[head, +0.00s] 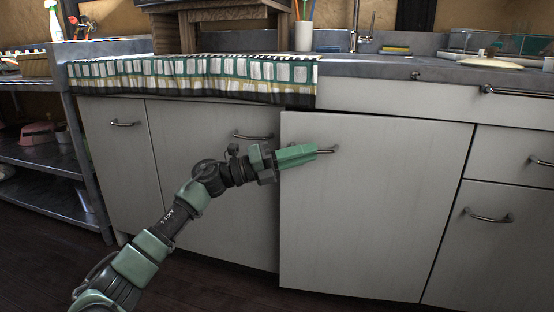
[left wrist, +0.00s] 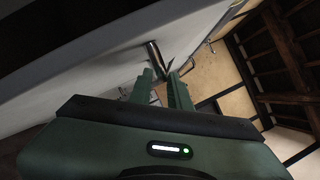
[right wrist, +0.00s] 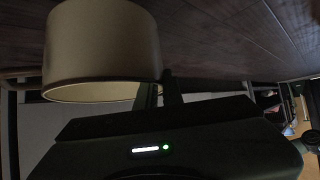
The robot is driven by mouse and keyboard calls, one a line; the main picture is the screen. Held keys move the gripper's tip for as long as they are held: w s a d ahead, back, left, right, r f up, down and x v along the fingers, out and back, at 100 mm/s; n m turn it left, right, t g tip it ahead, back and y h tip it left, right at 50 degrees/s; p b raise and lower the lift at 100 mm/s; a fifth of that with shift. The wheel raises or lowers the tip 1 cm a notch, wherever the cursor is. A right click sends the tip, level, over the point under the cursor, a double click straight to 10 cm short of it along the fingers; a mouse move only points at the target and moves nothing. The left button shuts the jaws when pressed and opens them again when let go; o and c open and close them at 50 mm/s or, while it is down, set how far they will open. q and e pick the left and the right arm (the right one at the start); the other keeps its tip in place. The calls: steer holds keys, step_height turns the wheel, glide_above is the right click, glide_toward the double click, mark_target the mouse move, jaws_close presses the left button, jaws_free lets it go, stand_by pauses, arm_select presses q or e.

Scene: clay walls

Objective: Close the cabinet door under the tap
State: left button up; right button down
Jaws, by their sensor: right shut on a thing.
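The off-white cabinet door (head: 375,215) below the tap (head: 357,28) stands slightly ajar. Its left edge sits forward of the neighbouring door, with a dark gap along its top. Its metal handle (head: 328,150) is near the upper left corner. My left gripper (head: 311,152) is at this handle. In the left wrist view its fingers (left wrist: 162,85) are apart, with the handle (left wrist: 154,55) at the tips; contact is unclear. My right gripper (right wrist: 160,90) shows only in the right wrist view, shut on the rim of a beige cylindrical vessel (right wrist: 103,45).
A closed door (head: 215,190) adjoins on the left and drawers (head: 510,155) on the right. A patterned cloth (head: 190,78) hangs over the counter edge. A metal shelf (head: 45,160) stands at far left. Dark floor (head: 205,285) lies in front.

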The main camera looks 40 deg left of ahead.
arm_select(q)
steer(key=p+v, duration=0.3)
steer(key=v, duration=0.7)
steer(key=shift+w, duration=0.1)
